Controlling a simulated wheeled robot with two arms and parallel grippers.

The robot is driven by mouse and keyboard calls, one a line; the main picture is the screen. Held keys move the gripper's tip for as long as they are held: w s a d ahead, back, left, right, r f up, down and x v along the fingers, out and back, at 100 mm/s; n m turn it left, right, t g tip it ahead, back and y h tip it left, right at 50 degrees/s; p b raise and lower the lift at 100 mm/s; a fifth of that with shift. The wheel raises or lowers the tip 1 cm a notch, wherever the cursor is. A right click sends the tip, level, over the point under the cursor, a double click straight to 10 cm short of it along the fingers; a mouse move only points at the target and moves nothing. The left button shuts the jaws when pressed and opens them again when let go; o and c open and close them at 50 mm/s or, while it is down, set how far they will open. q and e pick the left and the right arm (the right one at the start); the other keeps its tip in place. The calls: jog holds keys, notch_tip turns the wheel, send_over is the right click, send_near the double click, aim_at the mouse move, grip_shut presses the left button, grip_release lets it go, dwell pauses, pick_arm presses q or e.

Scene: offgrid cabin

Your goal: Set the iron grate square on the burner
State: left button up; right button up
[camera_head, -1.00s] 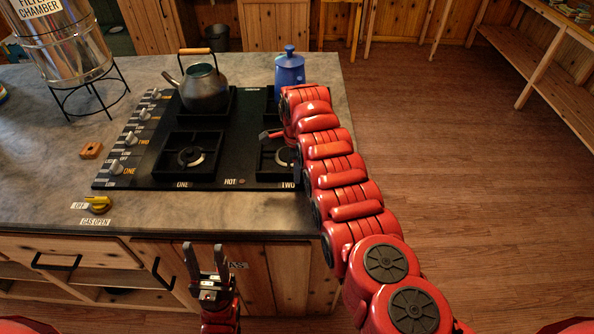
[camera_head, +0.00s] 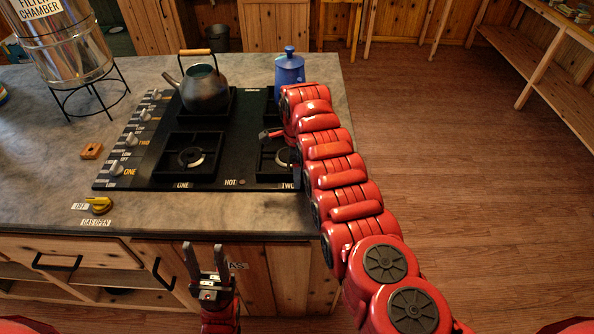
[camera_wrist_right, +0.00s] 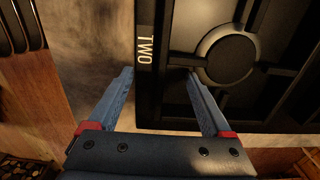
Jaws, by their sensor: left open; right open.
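The black iron grate (camera_head: 266,165) at burner two is partly hidden by my right arm in the head view. In the right wrist view the grate (camera_wrist_right: 184,40) lies around the round burner (camera_wrist_right: 228,58). I cannot tell whether it sits fully square. My right gripper (camera_wrist_right: 160,73) is open above the hob edge. One fingertip is over the grate's near side and the other over the counter. No contact is clear. My left gripper (camera_head: 203,246) is open and empty in front of the counter. Another grate (camera_head: 190,157) frames burner one.
A kettle (camera_head: 205,88) stands on the back left of the hob, and a blue pot (camera_head: 289,68) at the back right. Knobs (camera_head: 117,168) line the hob's left side. A yellow gas valve (camera_head: 99,205) is at the counter front. Open floor lies to the right.

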jog(key=shift+r+p, duration=0.3)
jog(key=shift+r, duration=2.8)
jog(key=shift+r, duration=0.1)
